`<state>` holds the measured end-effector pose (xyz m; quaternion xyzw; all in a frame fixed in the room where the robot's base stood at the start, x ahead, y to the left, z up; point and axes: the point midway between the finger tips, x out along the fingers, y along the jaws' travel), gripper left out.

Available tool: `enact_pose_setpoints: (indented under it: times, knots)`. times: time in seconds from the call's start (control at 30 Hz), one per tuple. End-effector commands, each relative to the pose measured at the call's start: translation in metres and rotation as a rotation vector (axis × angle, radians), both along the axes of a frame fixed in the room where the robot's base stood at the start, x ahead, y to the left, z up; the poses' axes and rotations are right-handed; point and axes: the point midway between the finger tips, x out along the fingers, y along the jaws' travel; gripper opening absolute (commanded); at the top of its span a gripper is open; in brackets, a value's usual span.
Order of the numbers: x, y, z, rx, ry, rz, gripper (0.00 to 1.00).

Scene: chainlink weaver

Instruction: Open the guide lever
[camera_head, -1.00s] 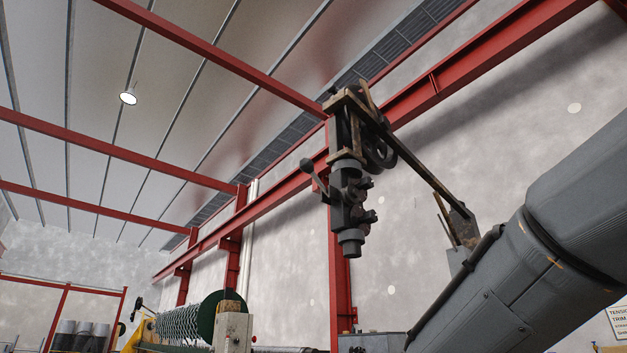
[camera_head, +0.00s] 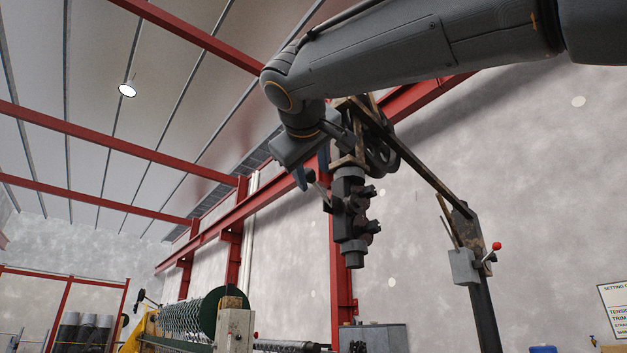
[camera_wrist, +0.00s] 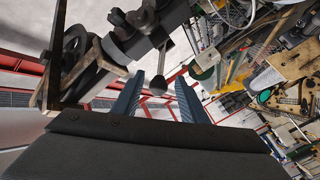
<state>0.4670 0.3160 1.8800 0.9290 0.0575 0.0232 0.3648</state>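A short lever with a dark round knob (camera_head: 311,175) sticks out to the left of the dark hanging head (camera_head: 350,215); I take it for the guide lever. In the wrist view the knob (camera_wrist: 158,86) shows between the two blue-grey fingers, with gaps on both sides. My gripper (camera_wrist: 158,98) is open around the knob's line of sight; whether the fingertips reach past it I cannot tell. In the head view my gripper (camera_head: 304,178) is beside the knob, left of the head, and partly covers the lever.
A slanted bar (camera_head: 425,170) joins the head to a dark post (camera_head: 485,310). A grey box (camera_head: 464,267) with a red-knobbed handle (camera_head: 496,246) sits on that post. Chain-link mesh (camera_head: 185,325) and a green disc (camera_head: 222,300) are lower left. Open air lies left of the head.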

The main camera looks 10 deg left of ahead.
Motion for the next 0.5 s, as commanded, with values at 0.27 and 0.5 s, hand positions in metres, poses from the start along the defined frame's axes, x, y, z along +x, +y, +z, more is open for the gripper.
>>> enact_pose_setpoints:
  times: [0.27,0.5]
  knots:
    - [0.041,0.004,0.002,-0.002,0.002,-0.003,0.39]
    - [0.054,0.006,0.0,0.0,0.001,-0.001,0.39]
